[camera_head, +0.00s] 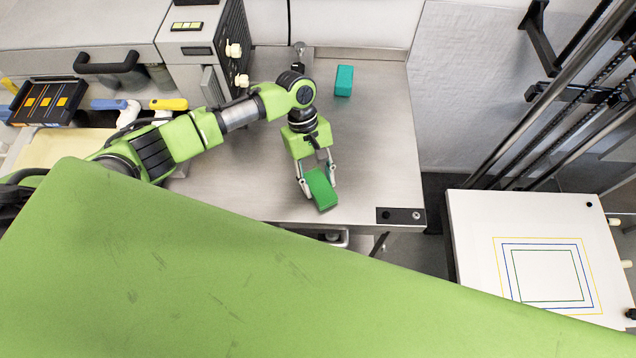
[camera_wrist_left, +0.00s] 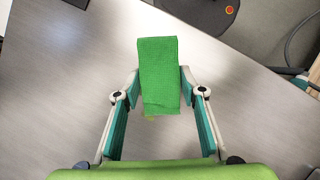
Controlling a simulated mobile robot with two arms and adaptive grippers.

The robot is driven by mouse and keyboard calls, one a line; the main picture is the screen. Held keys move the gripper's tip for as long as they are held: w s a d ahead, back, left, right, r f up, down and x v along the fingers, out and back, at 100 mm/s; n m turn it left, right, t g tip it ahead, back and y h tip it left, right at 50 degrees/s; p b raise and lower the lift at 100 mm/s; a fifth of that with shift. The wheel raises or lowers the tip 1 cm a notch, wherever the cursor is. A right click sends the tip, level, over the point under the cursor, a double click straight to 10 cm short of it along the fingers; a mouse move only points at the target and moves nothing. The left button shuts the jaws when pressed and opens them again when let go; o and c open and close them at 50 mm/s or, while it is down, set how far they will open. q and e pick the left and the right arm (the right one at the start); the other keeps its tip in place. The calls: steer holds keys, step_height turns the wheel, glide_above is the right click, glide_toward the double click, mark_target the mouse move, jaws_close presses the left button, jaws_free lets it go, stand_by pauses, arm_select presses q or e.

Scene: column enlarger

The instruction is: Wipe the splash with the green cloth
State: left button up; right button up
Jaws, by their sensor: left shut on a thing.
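The green cloth (camera_head: 320,188) is a folded block-like pad. My left gripper (camera_head: 317,180) is shut on it, over the front part of the metal table. In the left wrist view the cloth (camera_wrist_left: 158,75) is pinched between the two fingers of my left gripper (camera_wrist_left: 160,88) and sticks out past their tips. A faint yellowish patch (camera_wrist_left: 150,118) shows at the cloth's near edge; I cannot tell whether it is the splash. I cannot tell whether the cloth touches the table. My right gripper is not in view.
A teal block (camera_head: 344,80) stands at the back of the metal table (camera_head: 375,140). A grey machine with knobs (camera_head: 215,50) stands to the left. The white enlarger baseboard (camera_head: 470,215) with coloured frames lies right, beyond a gap. The table's right side looks clear.

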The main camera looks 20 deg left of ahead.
mark_target(319, 166)
arm_select(q)
steer(key=w+b, duration=0.1)
steer(key=w, duration=0.1)
steer(key=w+a+b, duration=0.1)
steer(key=w, duration=0.1)
steer(key=shift+f, duration=0.15)
steer(key=shift+w+a, duration=0.15)
steer(key=shift+w, duration=0.2)
steer(key=w+b, duration=0.1)
steer(key=w+a+b, duration=0.1)
steer(key=w+b, duration=0.1)
steer(key=shift+w+f, duration=0.1)
steer(key=shift+w, duration=0.1)
steer(key=shift+w+a+b, duration=0.15)
steer(key=shift+w+b, duration=0.3)
steer(key=shift+w, duration=0.05)
steer(key=shift+w+a+b, duration=0.15)
steer(key=shift+w+b, duration=0.25)
steer(key=shift+w, duration=0.1)
steer(key=shift+r, duration=0.2)
